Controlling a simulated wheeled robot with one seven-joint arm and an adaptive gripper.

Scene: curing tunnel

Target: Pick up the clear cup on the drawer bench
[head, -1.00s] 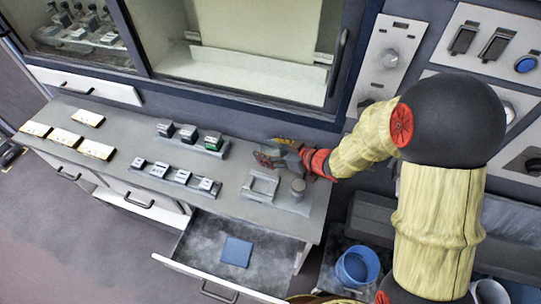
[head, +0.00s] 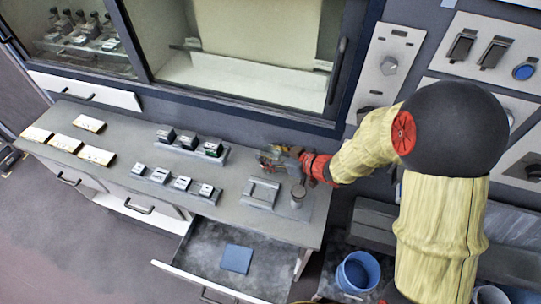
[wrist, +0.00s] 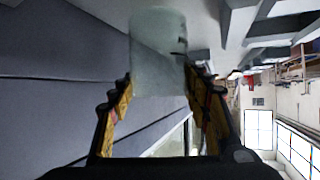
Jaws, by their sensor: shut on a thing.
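The clear cup (wrist: 158,50) shows in the wrist view as a pale, see-through cylinder between the two fingers. My gripper (wrist: 160,88) is shut on it, with one yellow-and-black finger on each side. In the head view my gripper (head: 279,159) is over the right rear part of the drawer bench (head: 110,160). The cup is too faint there to make out clearly. Whether its base clears the bench top is hard to tell.
A grey frame-like holder (head: 262,193) and a small metal cylinder (head: 298,192) stand just in front of my gripper. Racks of small blocks (head: 190,146) are to the left. An open drawer (head: 200,262) holds a blue pad (head: 237,258). A blue bucket (head: 357,271) stands right.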

